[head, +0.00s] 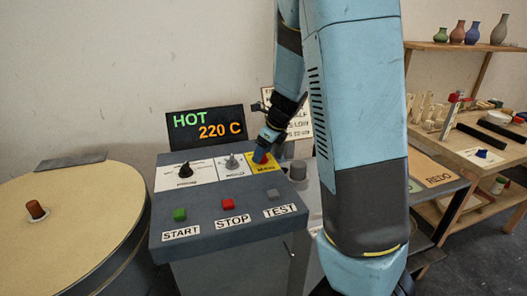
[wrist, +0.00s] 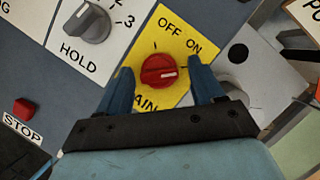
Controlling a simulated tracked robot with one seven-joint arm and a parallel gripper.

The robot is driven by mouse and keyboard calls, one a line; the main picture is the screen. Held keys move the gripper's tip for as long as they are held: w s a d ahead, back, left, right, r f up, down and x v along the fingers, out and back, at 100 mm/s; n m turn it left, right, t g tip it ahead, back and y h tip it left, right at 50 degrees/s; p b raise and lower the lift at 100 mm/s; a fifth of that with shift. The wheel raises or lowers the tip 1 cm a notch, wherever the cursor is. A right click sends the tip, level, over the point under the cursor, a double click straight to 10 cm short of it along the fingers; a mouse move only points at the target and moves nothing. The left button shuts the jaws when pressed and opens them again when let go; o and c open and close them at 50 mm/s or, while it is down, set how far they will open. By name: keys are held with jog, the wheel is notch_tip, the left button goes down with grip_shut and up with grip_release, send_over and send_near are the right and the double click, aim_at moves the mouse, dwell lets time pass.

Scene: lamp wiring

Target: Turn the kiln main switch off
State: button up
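The kiln main switch is a red round knob (wrist: 158,71) on a yellow plate (wrist: 186,27) marked OFF and ON. Its white mark points right in the wrist view, towards the ON side rather than OFF. My gripper (wrist: 160,66) is open, with one blue finger on each side of the knob. I cannot tell whether either finger touches it. In the head view my gripper (head: 266,142) is pointed down at the yellow plate (head: 268,168) on the console, and partly hides the red knob (head: 261,158).
A grey HOLD dial (wrist: 90,23) sits beside the plate. The console (head: 215,248) also carries green START (head: 180,214), red STOP (head: 228,204) and grey TEST (head: 274,195) buttons. The display (head: 206,126) reads HOT 220 C. The round kiln lid (head: 75,215) is at left.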

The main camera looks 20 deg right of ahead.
jog(key=c, duration=1)
jog(key=shift+o, duration=0.2)
jog(key=shift+n, duration=0.4)
jog(key=n+g, duration=0.1)
jog(key=n, duration=0.2)
jog(key=shift+w+d+y, duration=0.1)
jog(key=shift+w+y, duration=0.05)
jog(key=shift+y, duration=0.25)
jog(key=n+g, duration=0.2)
jog(key=n, duration=0.3)
jog(key=shift+w, duration=0.15)
jog(key=n+g, duration=0.2)
jog(key=n, duration=0.2)
jog(key=shift+w+n, duration=0.1)
jog(key=shift+n, duration=0.3)
jog(key=n+g, duration=0.1)
jog(key=n, duration=0.3)
jog(key=shift+h, duration=0.4)
jog(key=shift+n, duration=0.3)
